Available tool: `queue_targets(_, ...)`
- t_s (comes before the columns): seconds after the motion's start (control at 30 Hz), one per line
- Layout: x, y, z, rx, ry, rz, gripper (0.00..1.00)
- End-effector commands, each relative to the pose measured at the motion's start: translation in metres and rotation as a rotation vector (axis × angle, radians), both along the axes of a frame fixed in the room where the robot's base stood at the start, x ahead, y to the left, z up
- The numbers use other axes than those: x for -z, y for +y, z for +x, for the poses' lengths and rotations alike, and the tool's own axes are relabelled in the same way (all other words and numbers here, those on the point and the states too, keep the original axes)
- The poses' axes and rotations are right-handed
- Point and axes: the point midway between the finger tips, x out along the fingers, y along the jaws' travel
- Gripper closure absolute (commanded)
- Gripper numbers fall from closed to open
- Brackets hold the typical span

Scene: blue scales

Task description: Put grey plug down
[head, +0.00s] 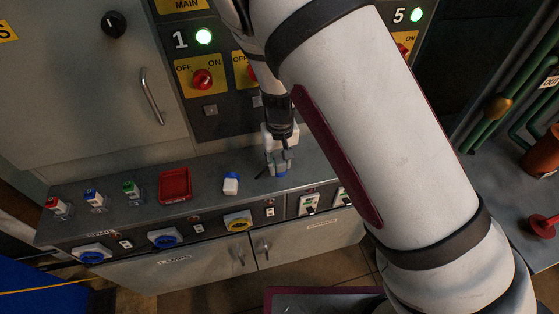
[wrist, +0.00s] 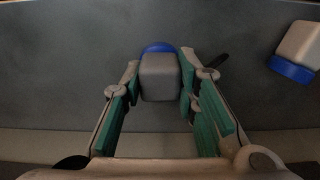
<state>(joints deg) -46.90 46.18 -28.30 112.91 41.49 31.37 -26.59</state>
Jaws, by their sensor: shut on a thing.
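The grey plug (head: 280,171) has a grey block body and a blue end. My gripper (head: 279,158) is shut on it above the grey counter top (head: 205,180). In the wrist view the plug (wrist: 161,78) sits between the two green-padded fingers, with its blue end pointing away. In the head view the blue end points down, at or just above the counter; I cannot tell if it touches. The fingers hide part of the plug's sides.
A white plug with a blue end (head: 231,184) stands left of my gripper. A red tray (head: 174,184) and small red, blue and green-topped items (head: 130,190) are farther left. Sockets (head: 165,238) line the counter's front. Switch panels (head: 202,80) rise behind. Bare counter lies around the plug.

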Motion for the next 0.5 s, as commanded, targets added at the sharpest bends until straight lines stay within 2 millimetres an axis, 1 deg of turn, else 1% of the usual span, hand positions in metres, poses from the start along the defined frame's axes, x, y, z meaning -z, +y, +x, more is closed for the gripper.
queue_targets(0.13,0.0,0.0002,0.0,0.0,-0.001,0.0,1.0)
queue_targets(0.17,0.0001,0.0002,-0.0001,0.0,-0.001,0.0,0.7)
queue_targets(0.2,0.0001,0.0002,-0.0001,0.0,-0.001,0.0,0.61)
queue_targets(0.23,0.0001,0.0002,-0.0001,0.0,-0.001,0.0,0.54)
queue_targets(0.27,0.0001,0.0002,-0.0001,0.0,-0.001,0.0,0.52)
queue_targets(0.5,-0.0001,0.0003,-0.0001,-0.001,-0.001,0.0,0.52)
